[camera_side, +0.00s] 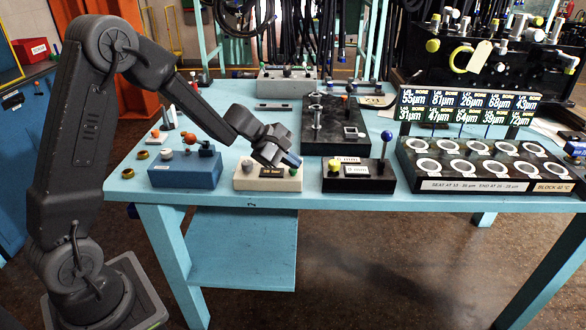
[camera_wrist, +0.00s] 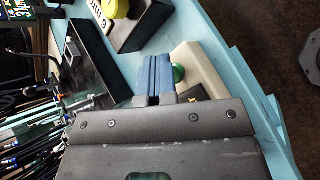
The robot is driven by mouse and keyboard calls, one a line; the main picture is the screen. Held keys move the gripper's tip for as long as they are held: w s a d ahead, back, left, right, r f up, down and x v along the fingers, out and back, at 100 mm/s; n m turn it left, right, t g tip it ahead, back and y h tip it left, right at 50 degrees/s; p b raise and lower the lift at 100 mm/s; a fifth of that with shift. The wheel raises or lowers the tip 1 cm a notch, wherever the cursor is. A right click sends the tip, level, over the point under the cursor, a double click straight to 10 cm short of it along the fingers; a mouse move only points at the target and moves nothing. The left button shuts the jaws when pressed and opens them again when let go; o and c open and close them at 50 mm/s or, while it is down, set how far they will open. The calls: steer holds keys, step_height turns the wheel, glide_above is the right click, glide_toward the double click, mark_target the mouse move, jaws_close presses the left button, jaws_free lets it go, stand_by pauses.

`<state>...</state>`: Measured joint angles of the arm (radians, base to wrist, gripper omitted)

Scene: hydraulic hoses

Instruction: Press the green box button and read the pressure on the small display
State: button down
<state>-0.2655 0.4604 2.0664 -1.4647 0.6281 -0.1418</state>
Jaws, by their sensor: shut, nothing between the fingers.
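The beige box (camera_side: 243,183) stands near the table's front edge between a blue box and a black box. Its small dark display (camera_side: 271,172) shows yellowish characters too small to read surely. In the wrist view, the green button (camera_wrist: 179,73) on the beige box (camera_wrist: 205,65) is beside my blue fingers and partly hidden by them. My gripper (camera_side: 292,160) is shut and empty, tilted down over the right end of the beige box. Its fingers (camera_wrist: 152,75) are together. I cannot tell whether they touch the button.
The black box (camera_side: 335,184) with a yellow button (camera_side: 334,165) and blue-knobbed lever (camera_side: 386,136) stands close to the right. The blue box (camera_side: 185,175) stands left. A dark block with a post (camera_side: 325,140) is behind. A rack of white rings (camera_side: 480,165) fills the right.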

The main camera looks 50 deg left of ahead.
mark_target(292, 171)
steer(key=shift+r, duration=0.8)
steer(key=shift+r, duration=2.5)
steer(key=shift+s+d+r, duration=0.15)
steer(key=s+d+r+m+g+y, duration=0.1)
steer(key=s+d+r+m, duration=0.2)
steer(key=s+m, duration=0.3)
steer(key=s+d+r+m+y, duration=0.1)
steer(key=s+d+r+m, duration=0.15)
steer(key=s, duration=0.55)
steer(key=s+d+r+m+g+y, duration=0.1)
steer(key=s+d+r+m, duration=0.1)
steer(key=s+d+m, duration=0.35)
steer(key=s+a+m+y, duration=0.2)
steer(key=s+a+m, duration=0.2)
steer(key=s, duration=0.5)
steer(key=shift+s+f+m+y, duration=0.3)
steer(key=shift+f+m+y, duration=0.15)
steer(key=shift+m, duration=0.15)
